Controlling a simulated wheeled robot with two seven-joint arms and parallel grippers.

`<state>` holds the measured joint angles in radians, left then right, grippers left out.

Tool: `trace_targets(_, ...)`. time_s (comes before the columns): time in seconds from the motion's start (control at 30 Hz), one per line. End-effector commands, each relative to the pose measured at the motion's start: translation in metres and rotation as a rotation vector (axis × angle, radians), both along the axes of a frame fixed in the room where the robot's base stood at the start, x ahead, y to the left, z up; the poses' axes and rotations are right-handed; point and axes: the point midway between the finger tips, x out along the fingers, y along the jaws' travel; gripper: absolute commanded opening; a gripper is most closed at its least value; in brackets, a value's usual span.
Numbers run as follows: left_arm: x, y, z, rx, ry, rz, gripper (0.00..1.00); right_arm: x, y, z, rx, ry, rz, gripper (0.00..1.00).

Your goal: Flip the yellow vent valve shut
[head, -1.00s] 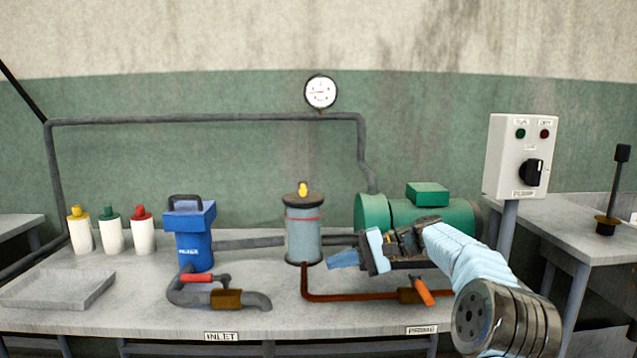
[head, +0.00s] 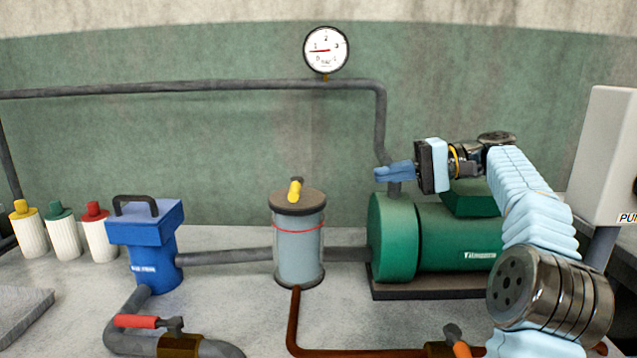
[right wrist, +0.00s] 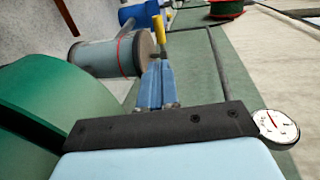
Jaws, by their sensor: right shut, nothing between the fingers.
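The yellow vent valve (head: 295,190) sits on the dark lid of a grey cylindrical tank (head: 299,245) with a red band. Its handle points up and toward the camera in the head view. In the right wrist view the yellow handle (right wrist: 159,34) stands out from the lid, just beyond the fingertips. My right gripper (head: 378,173) is shut and empty, with blue fingers pointing left, to the right of the valve and a little higher. Its fingers also show in the right wrist view (right wrist: 155,66). A gap separates them from the valve in the head view. My left gripper is not in view.
A green pump (head: 440,235) stands under my right arm. A grey pipe (head: 379,120) drops behind the gripper from below the pressure gauge (head: 326,50). A blue strainer (head: 152,245) and several capped bottles (head: 62,232) stand left. Space above the tank is clear.

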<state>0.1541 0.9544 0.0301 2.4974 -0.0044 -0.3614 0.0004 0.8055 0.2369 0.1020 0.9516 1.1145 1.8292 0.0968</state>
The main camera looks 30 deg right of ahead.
Motion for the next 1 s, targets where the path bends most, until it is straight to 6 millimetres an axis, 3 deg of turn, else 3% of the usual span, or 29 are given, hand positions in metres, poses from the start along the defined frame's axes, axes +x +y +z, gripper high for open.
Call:
trace_targets(0.37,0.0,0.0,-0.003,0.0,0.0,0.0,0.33,0.008,0.012,-0.004,0.001,0.001,0.002,0.0)
trace_targets(0.8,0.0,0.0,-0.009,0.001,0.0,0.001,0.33,0.053,0.087,-0.021,0.001,0.001,0.003,0.0)
trace_targets(1.0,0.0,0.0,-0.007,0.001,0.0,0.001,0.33,0.067,0.109,-0.026,0.0,0.001,-0.001,0.0)
